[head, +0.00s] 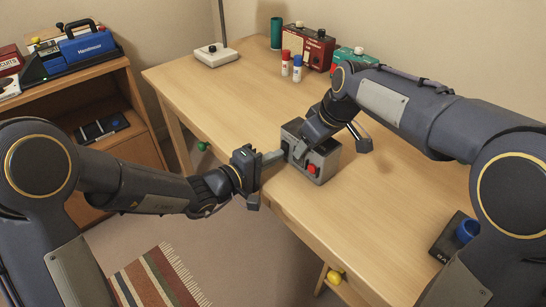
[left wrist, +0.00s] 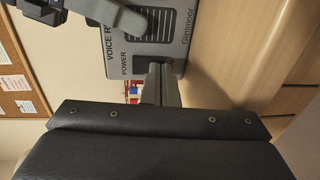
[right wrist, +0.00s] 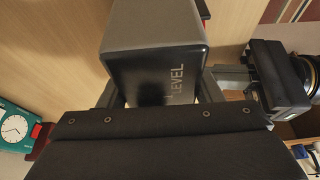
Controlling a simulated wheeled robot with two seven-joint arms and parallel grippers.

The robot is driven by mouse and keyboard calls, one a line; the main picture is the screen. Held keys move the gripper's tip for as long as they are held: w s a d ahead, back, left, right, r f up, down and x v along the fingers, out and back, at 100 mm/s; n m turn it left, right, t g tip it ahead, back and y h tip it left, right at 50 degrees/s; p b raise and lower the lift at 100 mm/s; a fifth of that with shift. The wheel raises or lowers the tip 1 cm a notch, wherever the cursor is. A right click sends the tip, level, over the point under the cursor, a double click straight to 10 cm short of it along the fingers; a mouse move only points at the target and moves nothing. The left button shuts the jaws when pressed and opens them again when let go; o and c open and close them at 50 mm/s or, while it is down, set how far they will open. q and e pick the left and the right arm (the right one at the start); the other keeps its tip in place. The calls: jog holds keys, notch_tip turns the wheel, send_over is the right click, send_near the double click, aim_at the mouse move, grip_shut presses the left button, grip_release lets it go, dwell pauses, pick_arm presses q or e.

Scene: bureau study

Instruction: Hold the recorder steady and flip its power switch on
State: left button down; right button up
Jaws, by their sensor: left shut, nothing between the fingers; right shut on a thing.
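The grey recorder (head: 324,157) stands on the desk near its front left edge, with a red button on its near face. My right gripper (right wrist: 158,85) is shut on the recorder from above, a finger on each side of its body. In the right wrist view the recorder (right wrist: 165,25) shows a dark panel marked LEVEL. My left gripper (head: 276,156) is shut and empty, its tips at the recorder's left side. In the left wrist view these tips (left wrist: 158,72) are close to the panel (left wrist: 175,45) beside the word POWER. The switch is hidden; contact is unclear.
The wooden desk (head: 225,103) is clear around the recorder. Red and blue bottles (head: 297,68), a red box (head: 308,47) and a green clock (head: 350,56) stand at the back. A shelf unit (head: 135,150) is left.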

pick_arm(q)
jog(key=shift+w+d+f, duration=0.15)
jog(key=shift+d, duration=0.05)
pick_arm(e)
jog(key=shift+r, duration=0.1)
jog(key=shift+a, duration=0.1)
pick_arm(q)
jog(key=shift+a, duration=0.1)
jog(key=f+v, duration=0.3)
jog(key=v, duration=1)
jog(key=shift+s+a, duration=0.3)
jog(key=shift+a, duration=0.1)
jog(key=shift+f, duration=0.1)
pick_arm(e)
jog(key=o, duration=1.3)
